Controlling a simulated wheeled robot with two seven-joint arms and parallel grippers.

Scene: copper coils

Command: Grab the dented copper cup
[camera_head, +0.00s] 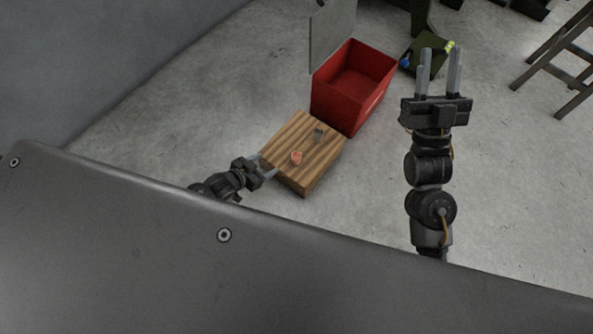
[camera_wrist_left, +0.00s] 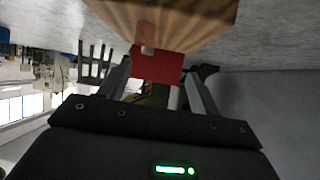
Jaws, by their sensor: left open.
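A small copper-orange cup (camera_head: 297,157) sits on the wooden block (camera_head: 285,150), near its left front part. Its dent is too small to make out. In the left wrist view the cup (camera_wrist_left: 146,33) shows small and blurred at the edge of the wood (camera_wrist_left: 195,18). My left gripper (camera_head: 267,164) is open and empty at the block's left edge, to the left of the cup and apart from it. My left gripper's spread fingers also show in the left wrist view (camera_wrist_left: 157,72). My right gripper (camera_head: 440,55) is open and empty, far to the right of the block.
A small grey object (camera_head: 319,133) stands on the block behind the cup. An open red bin (camera_head: 345,112) is just behind the block, with a grey panel (camera_head: 332,35) at its back. A stool (camera_head: 560,65) is at the far right. The floor left of the block is clear.

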